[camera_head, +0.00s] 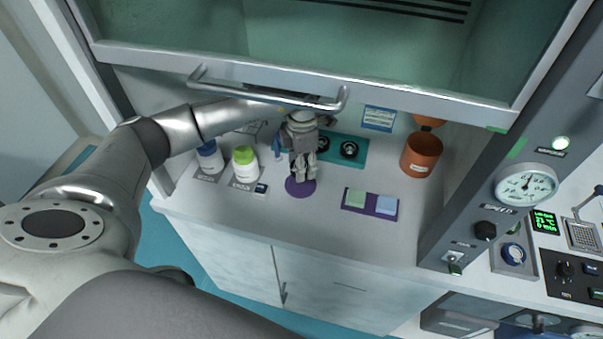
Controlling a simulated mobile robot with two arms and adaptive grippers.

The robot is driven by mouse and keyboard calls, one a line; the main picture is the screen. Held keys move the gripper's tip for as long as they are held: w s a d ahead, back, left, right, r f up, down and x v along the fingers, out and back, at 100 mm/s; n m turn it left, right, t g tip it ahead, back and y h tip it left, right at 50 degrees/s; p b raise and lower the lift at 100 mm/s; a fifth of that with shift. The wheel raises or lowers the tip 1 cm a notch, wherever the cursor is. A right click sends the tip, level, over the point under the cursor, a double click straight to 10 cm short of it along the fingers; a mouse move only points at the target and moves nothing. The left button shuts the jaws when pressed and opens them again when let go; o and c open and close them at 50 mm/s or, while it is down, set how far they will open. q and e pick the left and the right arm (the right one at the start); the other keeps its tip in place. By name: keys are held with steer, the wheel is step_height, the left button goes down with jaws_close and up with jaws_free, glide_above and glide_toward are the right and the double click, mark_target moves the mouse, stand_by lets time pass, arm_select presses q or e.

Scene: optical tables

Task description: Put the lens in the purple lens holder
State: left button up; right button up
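A round purple piece (299,188), which looks like the purple lens holder, lies on the worktop inside the hood. My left gripper (303,178) points down right over it and hides part of it. Its fingers are close together; I cannot tell whether they are shut or whether a lens is between them. Behind it, a teal mat (358,161) carries a dark ring-shaped piece (349,150) with a pale centre and a second dark round piece (323,144) partly behind the gripper. Either may be a lens or a mount. My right gripper is not in view.
White bottles with a blue cap (209,157) and a green cap (245,163) stand at left. A purple tray (369,207) with green and blue squares lies front right. An orange container (421,155) stands at right. The raised sash handle (265,92) crosses above my arm.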

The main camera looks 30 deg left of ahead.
mark_target(302, 184)
arm_select(q)
steer(key=shift+f, duration=0.95)
step_height(302, 184, down, 4)
steer(key=shift+r+p, duration=0.2)
steer(key=shift+p, duration=0.55)
steer(key=shift+f, duration=0.1)
steer(key=shift+f+b, duration=0.2)
steer(key=shift+b, duration=0.1)
steer(key=o, duration=1)
steer(key=shift+r, duration=0.1)
